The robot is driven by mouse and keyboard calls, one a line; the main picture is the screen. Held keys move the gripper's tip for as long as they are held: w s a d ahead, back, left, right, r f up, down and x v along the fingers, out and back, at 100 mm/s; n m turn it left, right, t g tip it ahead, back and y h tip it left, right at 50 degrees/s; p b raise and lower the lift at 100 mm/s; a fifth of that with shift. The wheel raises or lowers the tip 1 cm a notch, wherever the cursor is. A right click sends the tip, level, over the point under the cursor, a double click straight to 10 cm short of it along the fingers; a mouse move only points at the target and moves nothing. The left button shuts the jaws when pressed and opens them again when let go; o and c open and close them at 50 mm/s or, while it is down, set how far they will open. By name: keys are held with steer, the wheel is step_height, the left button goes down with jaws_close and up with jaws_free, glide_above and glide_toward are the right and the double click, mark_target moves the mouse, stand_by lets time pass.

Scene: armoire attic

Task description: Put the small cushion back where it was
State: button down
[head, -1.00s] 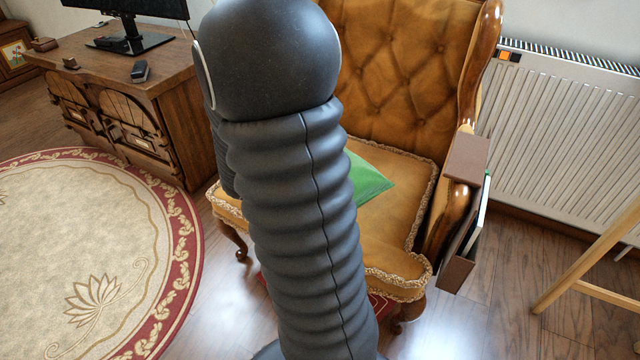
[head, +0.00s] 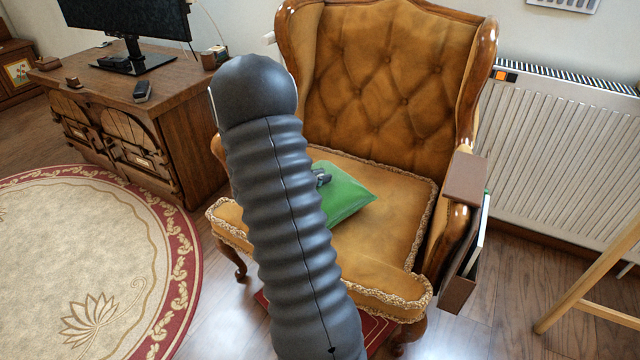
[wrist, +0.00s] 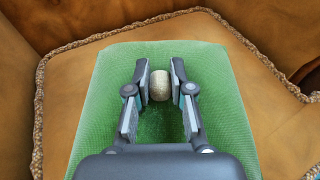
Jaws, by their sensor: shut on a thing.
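The small cushion (head: 346,197) is green and is over the seat of the tan tufted armchair (head: 385,240). In the wrist view the cushion (wrist: 215,110) fills the middle below my gripper. A rounded beige knob (wrist: 160,85) stands out at the cushion's middle. My gripper (wrist: 159,84) has its two fingers closed on the sides of this knob. In the head view part of my gripper (head: 322,178) shows at the cushion's top, and my arm hides the cushion's left part. I cannot tell whether the cushion touches the seat.
The chair's tall back (head: 390,75) and side wings rise around the seat. A brown holder (head: 465,180) hangs over its right armrest. A wooden desk (head: 140,110) is at left, a round rug (head: 90,260) lies in front of it, and a radiator (head: 560,150) stands at right.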

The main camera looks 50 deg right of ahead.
steer(key=shift+f, duration=1.3)
steer(key=shift+f, duration=0.1)
steer(key=c, duration=1)
jaws_free()
steer(key=shift+a+r, duration=0.1)
steer(key=shift+r, duration=0.1)
steer(key=v, duration=1.1)
steer(key=s+a+r+m+t+y, duration=0.2)
steer(key=s+a+r+m+y, duration=0.3)
steer(key=a, duration=0.4)
steer(key=s+a+r+m+t+y, duration=0.2)
steer(key=s+a+r+m+y, duration=0.2)
steer(key=a, duration=0.6)
steer(key=s+a+r+m+t+y, duration=0.3)
steer(key=s+a+r+m+y, duration=0.2)
steer(key=s+a+r+m, duration=0.2)
steer(key=shift+s+a+m+y, duration=0.3)
steer(key=shift+s+a+m, duration=0.1)
steer(key=shift+s+a, duration=0.8)
